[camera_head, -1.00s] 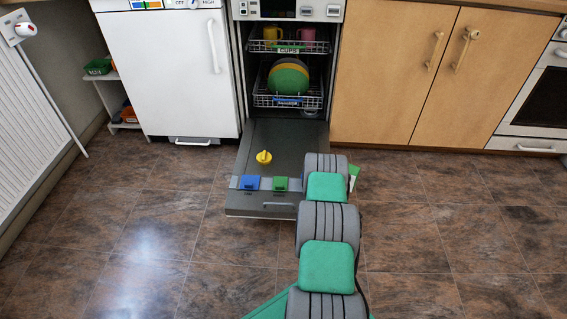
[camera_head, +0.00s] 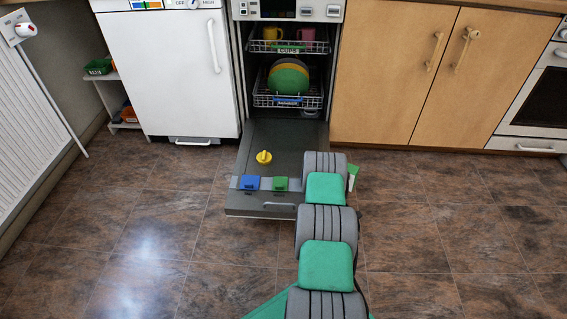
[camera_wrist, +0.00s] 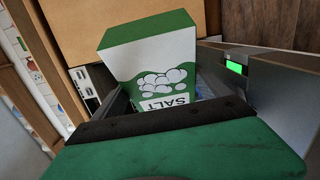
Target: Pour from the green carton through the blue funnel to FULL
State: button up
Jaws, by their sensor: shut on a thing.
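The green-and-white carton (camera_wrist: 158,62), marked SALT, is in my gripper (camera_wrist: 175,100) in the wrist view. In the head view only a tilted sliver of the carton (camera_head: 353,177) shows, just right of my arm, beside the open dishwasher door. A bluish patch shows behind the carton in the wrist view, but I cannot tell whether it is the funnel. I cannot make out the funnel in the head view. No pouring stream is visible.
The lowered dishwasher door (camera_head: 285,138) bears a yellow cap (camera_head: 264,157), a blue flap (camera_head: 249,183) and a green flap (camera_head: 280,184). A bright green indicator (camera_wrist: 234,67) shows in the wrist view; its text is unreadable. Floor left of the door is clear.

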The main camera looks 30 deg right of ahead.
jog(key=shift+b, duration=0.3)
jog(key=shift+s+d+r+m+b, duration=0.15)
jog(key=shift+r+m+b, duration=0.1)
jog(key=shift+m+b, duration=0.35)
dwell(1.2)
jog(key=shift+s+d+r+m+t+p, duration=0.1)
jog(key=shift+d+r+m+t+p, duration=0.25)
jog(key=shift+r, duration=0.2)
jog(key=shift+s+d+r+m+t+p, duration=0.15)
jog(key=shift+r+m+t+p, duration=0.15)
jog(key=shift+r+t, duration=0.2)
jog(key=shift+d+r+m, duration=0.1)
jog(key=shift+r+m, duration=0.25)
jog(key=shift+r, duration=0.1)
jog(key=shift+w+r+m+t+h+b, duration=0.1)
jog(key=shift+r+m+t+h+b, duration=0.15)
jog(key=shift+m+h+b, duration=0.65)
jog(key=shift+r+m, duration=0.25)
jog(key=shift+m, duration=0.55)
